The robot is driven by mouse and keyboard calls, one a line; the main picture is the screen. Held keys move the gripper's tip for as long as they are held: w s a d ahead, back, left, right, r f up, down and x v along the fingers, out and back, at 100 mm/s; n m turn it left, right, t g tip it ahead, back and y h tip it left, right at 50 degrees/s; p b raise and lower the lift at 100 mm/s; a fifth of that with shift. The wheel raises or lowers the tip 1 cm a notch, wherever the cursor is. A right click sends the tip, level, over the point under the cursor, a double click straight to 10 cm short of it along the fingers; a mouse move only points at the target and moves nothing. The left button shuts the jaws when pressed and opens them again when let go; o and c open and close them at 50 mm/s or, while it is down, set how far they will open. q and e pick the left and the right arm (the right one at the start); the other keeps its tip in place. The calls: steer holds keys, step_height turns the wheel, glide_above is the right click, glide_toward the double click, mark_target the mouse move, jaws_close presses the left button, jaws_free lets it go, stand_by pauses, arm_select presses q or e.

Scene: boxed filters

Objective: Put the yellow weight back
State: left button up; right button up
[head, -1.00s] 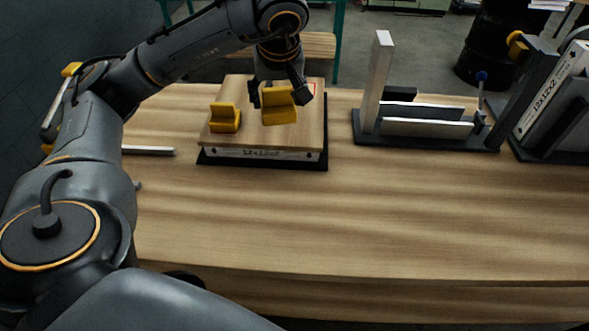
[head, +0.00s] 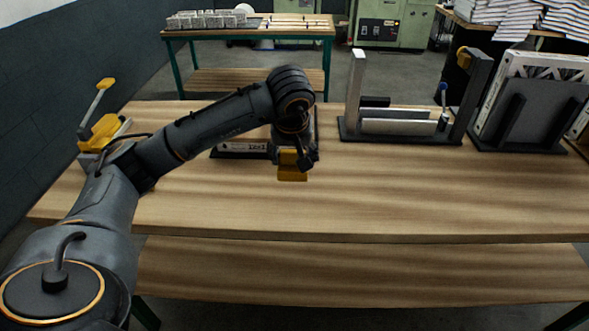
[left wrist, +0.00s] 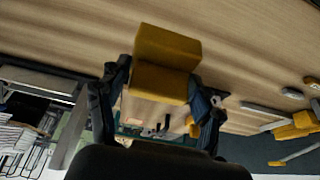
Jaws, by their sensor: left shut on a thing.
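My left gripper (head: 292,158) is shut on the yellow weight (head: 292,174) and holds it over the wooden table, in front of the boxed filter (head: 243,147). In the left wrist view the yellow weight (left wrist: 166,65) is a stepped block between the two fingers (left wrist: 157,98). My arm hides most of the boxed filter and its dark base. The second yellow weight seen on the box earlier is hidden in the head view now. My right gripper is not in view.
A dark fixture with upright plates (head: 400,127) stands right of the gripper, and a rack of filters (head: 528,105) stands farther right. A yellow-handled device (head: 101,130) stands at the left. The front of the table (head: 400,195) is clear.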

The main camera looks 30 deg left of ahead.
arm_select(q)
steer(key=w+a+f, duration=0.1)
steer(key=w+f, duration=0.1)
steer(key=w+a+f+p, duration=0.1)
steer(key=w+f, duration=0.1)
steer(key=w+a+f+p, duration=0.1)
steer(key=w+f, duration=0.1)
steer(key=shift+w+a+f, duration=0.25)
steer(key=shift+w+a, duration=0.1)
steer(key=shift+a, duration=0.05)
steer(key=shift+w+a+f, duration=0.15)
steer(key=shift+f, duration=0.15)
step_height(320, 180, down, 2)
steer(key=shift+f+p, duration=0.1)
steer(key=shift+p, duration=0.8)
steer(key=shift+f, duration=0.4)
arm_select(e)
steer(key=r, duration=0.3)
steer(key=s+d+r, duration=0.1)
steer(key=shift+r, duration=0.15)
arm_select(q)
steer(key=shift+f, duration=0.1)
